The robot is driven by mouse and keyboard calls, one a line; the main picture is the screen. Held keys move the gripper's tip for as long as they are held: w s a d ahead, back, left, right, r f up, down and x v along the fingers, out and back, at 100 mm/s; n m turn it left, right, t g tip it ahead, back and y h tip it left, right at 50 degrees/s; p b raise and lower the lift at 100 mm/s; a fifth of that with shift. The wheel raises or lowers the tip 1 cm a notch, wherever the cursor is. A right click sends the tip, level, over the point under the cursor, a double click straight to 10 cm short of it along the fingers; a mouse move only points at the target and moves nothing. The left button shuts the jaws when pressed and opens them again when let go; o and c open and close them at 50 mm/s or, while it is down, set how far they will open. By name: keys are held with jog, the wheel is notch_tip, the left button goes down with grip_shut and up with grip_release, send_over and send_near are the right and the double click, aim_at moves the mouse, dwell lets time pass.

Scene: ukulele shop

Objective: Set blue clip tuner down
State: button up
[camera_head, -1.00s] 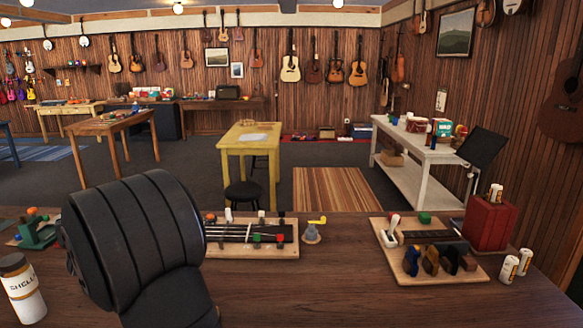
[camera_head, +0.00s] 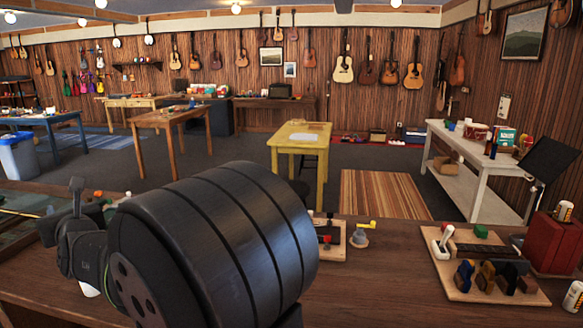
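The black end of my arm, with what looks like my gripper (camera_head: 72,222), is over the left part of the bench. The large black arm link in front hides much of the bench. I cannot make out the fingertips, or whether a blue clip tuner is held. A small blue clip-like piece (camera_head: 465,274) stands upright in a row on a wooden board (camera_head: 447,289) at the right. I cannot tell if it is a tuner. My gripper is far to the left of it.
The brown bench (camera_head: 385,290) has bare wood between the right board and a partly hidden board (camera_head: 330,252). A small stand with a yellow top (camera_head: 360,235) is between them.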

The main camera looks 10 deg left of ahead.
jog(key=s+r+n+g+y, duration=0.1)
jog(key=s+r+g, duration=0.1)
jog(key=s, duration=0.7)
jog(key=s+d+r+n+g+y, duration=0.1)
jog(key=s+r+n+g, duration=0.1)
jog(key=s, duration=0.8)
jog(key=shift+s+d+r+n+g, duration=0.2)
jog(key=shift+r+n+g, duration=0.15)
jog(key=shift+g, duration=0.35)
jog(key=shift+w, duration=0.1)
jog(key=w+f+m+t+h, duration=0.1)
jog(key=w+f+m+t, duration=0.1)
jog(key=w, duration=0.8)
jog(key=w+a+f+m+t+h, duration=0.1)
jog(key=w+f+m+t, duration=0.1)
jog(key=w, duration=0.9)
jog(key=shift+w+f+t, duration=0.15)
jog(key=shift+f+t, duration=0.55)
jog(key=shift+t, duration=0.3)
